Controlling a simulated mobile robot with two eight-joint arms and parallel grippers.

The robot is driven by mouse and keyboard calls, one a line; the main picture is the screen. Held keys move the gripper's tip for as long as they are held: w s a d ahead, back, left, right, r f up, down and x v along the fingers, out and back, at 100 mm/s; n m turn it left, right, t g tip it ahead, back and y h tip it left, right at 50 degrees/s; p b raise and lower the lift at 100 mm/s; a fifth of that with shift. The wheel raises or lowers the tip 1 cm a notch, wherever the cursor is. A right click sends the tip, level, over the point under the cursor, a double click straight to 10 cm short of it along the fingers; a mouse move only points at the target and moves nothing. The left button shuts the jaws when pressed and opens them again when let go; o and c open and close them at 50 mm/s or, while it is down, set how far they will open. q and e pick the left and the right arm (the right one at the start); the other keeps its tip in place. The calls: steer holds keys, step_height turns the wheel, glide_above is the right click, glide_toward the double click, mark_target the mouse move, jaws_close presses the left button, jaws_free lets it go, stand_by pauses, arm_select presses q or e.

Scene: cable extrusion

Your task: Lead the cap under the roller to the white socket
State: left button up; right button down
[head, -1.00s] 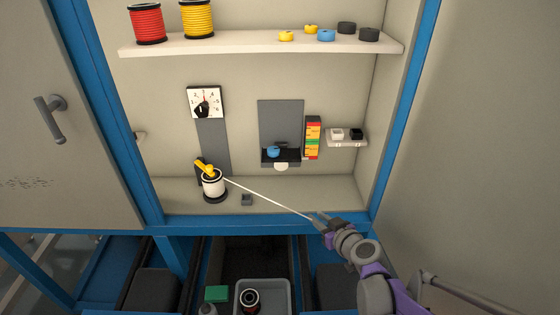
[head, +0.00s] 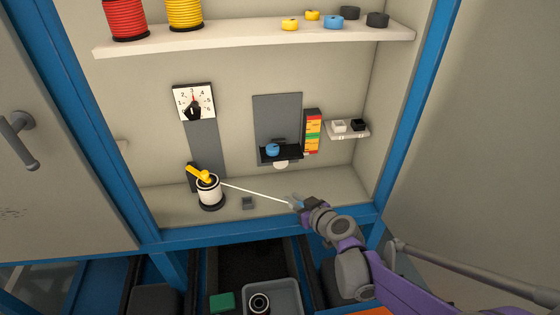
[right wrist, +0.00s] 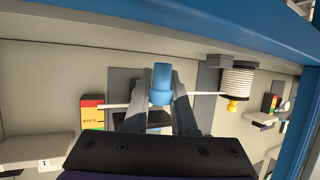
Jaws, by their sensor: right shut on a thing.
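My right gripper (head: 294,203) is shut on the end of the white cable (head: 255,191), in front of the cabinet's back panel. In the right wrist view a blue cylindrical piece, seemingly the cap (right wrist: 161,84), sits between its fingertips. The cable runs taut leftward to the white spool (head: 208,191) on the cabinet floor. A white round part, seemingly the roller (head: 281,164), shows under a black ledge (head: 292,153). The white socket (head: 339,126) sits on a small side shelf at the right. My left gripper is not in view.
A colored label block (head: 312,130) stands between ledge and side shelf. A black socket (head: 358,125) is beside the white one.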

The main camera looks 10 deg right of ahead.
stand_by(0.5)
steer(key=w+a, duration=0.2)
steer(key=a, duration=0.1)
steer(key=w+a, duration=0.5)
steer(key=a, duration=0.1)
steer(key=shift+w+a+r, duration=0.15)
steer(key=shift+a, duration=0.25)
steer(key=d, duration=0.8)
steer(key=s+d+p, duration=0.1)
steer(key=d, duration=0.4)
steer(key=shift+s+d, duration=0.1)
steer(key=shift+d, duration=1)
